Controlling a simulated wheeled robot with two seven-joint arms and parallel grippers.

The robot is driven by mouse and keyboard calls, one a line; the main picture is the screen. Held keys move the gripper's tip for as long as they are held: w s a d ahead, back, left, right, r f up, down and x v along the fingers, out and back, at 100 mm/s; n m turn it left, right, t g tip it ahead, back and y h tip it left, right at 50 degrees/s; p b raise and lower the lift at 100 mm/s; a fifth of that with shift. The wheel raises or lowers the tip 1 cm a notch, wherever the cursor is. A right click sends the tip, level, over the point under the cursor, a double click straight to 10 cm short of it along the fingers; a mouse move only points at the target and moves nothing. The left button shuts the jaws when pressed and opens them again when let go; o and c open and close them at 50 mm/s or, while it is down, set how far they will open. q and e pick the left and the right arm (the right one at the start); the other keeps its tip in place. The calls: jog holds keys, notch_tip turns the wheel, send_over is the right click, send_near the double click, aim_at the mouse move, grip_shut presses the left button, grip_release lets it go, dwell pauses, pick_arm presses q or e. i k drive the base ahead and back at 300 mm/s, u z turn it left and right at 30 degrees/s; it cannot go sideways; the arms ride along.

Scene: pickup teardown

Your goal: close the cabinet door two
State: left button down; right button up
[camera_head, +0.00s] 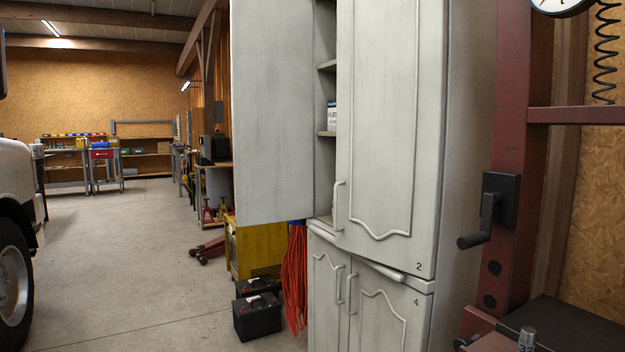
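The grey-white cabinet (463,150) stands in the middle right. Its upper right door, marked 2 (385,120), has a vertical handle (339,205) near its left edge. Its lower edge runs at a different angle from the ledge below, so it looks slightly ajar, with its left edge outward; the exact gap is hard to tell. The upper left door (273,110) is swung wide open to the left. Between the two doors, shelves (327,66) and a small white-and-blue box (332,115) show. Neither of my grippers is in view.
The lower doors, one marked 4 (385,320), look shut. A red post (520,150) with a black crank (485,225) stands close on the right. Black batteries (257,317), an orange cable (295,275) and a yellow machine (255,245) sit left of the cabinet. Open floor (130,260) lies further left.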

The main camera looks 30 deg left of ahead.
aim_at(392, 59)
jog(key=z, duration=0.3)
jog(key=k, duration=0.35)
jog(key=u, duration=1.35)
jog(key=i, duration=0.85)
jog(key=z, duration=0.65)
jog(key=i, duration=0.65)
jog(key=z, duration=0.6)
